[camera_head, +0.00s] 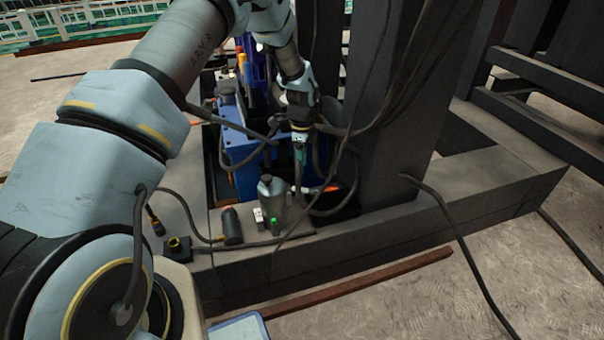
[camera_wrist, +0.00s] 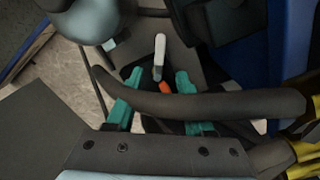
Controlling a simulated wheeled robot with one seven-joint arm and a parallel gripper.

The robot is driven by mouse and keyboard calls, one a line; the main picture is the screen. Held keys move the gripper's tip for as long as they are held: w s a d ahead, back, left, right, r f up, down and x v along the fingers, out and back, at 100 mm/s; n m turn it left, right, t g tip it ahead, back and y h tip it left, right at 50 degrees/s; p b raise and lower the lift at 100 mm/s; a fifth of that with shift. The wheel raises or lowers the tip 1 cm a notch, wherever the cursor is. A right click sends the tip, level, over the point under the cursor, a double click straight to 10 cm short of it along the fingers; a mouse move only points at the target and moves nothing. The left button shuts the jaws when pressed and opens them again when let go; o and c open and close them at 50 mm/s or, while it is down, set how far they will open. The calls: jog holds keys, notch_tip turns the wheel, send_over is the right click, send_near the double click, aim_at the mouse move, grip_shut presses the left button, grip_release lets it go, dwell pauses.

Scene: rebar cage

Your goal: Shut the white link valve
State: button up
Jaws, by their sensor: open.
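A white lever-like piece (camera_wrist: 159,48), which looks like the link valve's handle, stands out in the wrist view with a grey lower part. An orange piece (camera_wrist: 165,88) is beside its lower end. My gripper (camera_wrist: 158,76) has its two teal fingers apart, one on each side of the lever's lower end in the picture. I cannot tell the depth between them or any contact. A thick dark hose (camera_wrist: 200,105) crosses in front of the fingers and hides part of them.
A grey bottle (camera_head: 271,192), a small green-capped item (camera_head: 275,224) and a dark cylinder (camera_head: 232,225) stand on the ledge in front. A dark steel column (camera_head: 395,130) rises close on the right. Several loose hoses hang around my gripper.

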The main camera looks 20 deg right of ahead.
aim_at(306, 191)
jog(key=shift+r, duration=0.85)
jog(key=shift+c, duration=0.4)
